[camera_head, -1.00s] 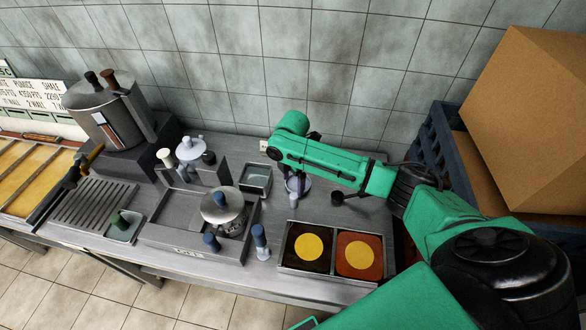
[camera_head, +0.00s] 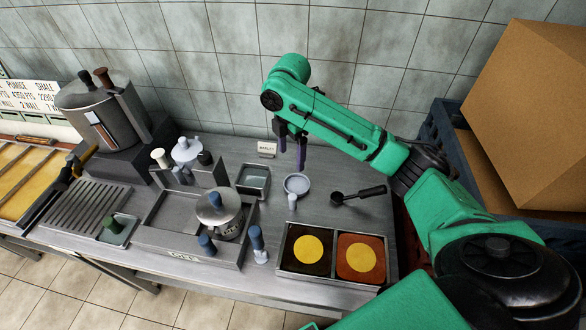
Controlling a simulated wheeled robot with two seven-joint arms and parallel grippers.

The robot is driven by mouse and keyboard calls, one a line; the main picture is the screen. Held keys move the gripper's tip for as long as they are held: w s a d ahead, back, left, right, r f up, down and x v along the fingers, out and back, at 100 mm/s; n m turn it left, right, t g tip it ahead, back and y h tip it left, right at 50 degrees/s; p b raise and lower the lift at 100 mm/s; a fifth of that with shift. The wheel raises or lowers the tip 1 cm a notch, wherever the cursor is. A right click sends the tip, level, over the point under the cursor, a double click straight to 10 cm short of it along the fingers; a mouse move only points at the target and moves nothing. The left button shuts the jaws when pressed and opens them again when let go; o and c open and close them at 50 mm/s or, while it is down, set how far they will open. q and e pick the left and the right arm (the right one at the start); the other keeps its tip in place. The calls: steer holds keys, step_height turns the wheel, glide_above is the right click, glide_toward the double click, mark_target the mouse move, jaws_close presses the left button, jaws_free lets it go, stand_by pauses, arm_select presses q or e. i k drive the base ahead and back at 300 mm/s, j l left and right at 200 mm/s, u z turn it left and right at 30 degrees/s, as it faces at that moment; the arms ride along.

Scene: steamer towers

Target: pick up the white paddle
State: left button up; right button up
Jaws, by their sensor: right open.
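A pale round disc with a short white handle (camera_head: 297,184) lies on the steel counter right of centre; it looks like the white paddle. My right gripper (camera_head: 291,155) hangs above and behind it, fingers pointing down. The fingers are dark purple, apart and empty, and do not touch the disc. The green right arm reaches in from the right. My left gripper is not in view.
A black ladle (camera_head: 358,195) lies right of the disc. A small label card (camera_head: 267,149) stands behind.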

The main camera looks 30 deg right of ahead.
mark_target(261, 255)
steer(key=k+j, duration=0.15)
steer(key=j, duration=0.25)
steer(key=k+j, duration=0.15)
steer(key=j, duration=0.25)
steer(key=k+j, duration=0.15)
steer(key=j, duration=0.2)
steer(key=k+j, duration=0.15)
steer(key=j, duration=0.25)
steer(key=k+j, duration=0.15)
steer(key=j, duration=0.25)
